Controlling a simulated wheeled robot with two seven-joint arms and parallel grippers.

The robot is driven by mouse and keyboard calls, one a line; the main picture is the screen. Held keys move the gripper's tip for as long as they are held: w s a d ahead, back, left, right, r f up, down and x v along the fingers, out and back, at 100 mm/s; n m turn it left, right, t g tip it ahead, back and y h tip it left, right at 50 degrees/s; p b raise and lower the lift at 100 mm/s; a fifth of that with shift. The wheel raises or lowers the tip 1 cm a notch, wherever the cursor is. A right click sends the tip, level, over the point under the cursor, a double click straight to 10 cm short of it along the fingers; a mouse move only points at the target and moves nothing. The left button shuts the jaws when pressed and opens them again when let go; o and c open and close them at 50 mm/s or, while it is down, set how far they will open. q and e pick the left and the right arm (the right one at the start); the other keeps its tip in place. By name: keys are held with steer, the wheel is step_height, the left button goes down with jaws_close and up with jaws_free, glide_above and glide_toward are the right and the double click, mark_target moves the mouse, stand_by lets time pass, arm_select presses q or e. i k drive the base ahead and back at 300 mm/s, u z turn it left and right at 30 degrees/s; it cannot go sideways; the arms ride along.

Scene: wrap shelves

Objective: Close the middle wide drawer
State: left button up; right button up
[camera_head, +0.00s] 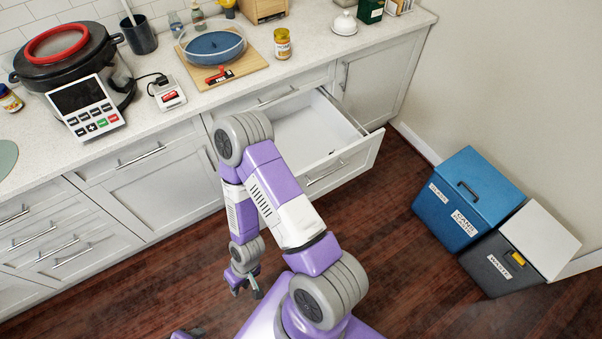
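The wide drawer (352,164) below the counter is pulled out, with its white inside (303,131) showing empty where visible. A bar handle (325,173) is on its front. My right arm crosses in front of the drawer's left part and hides it. My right gripper (246,291) hangs low over the floor, left of and below the drawer front, apart from it. Its fingers are spread and hold nothing.
Other drawers and cabinet doors (165,190) are shut. The counter above holds a cooker (75,65), a cutting board (225,74) and a jar (282,44). Blue (466,200) and grey (500,267) bins stand right on the wooden floor, which is clear before the drawer.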

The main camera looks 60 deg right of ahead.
mark_target(307, 127)
steer(key=u, duration=0.4)
steer(key=i, duration=1)
steer(key=z, duration=3.5)
steer(key=i, duration=0.5)
steer(key=u, duration=0.1)
steer(key=k, duration=0.5)
steer(key=u, duration=0.6)
steer(key=i, duration=0.4)
steer(key=u, duration=0.3)
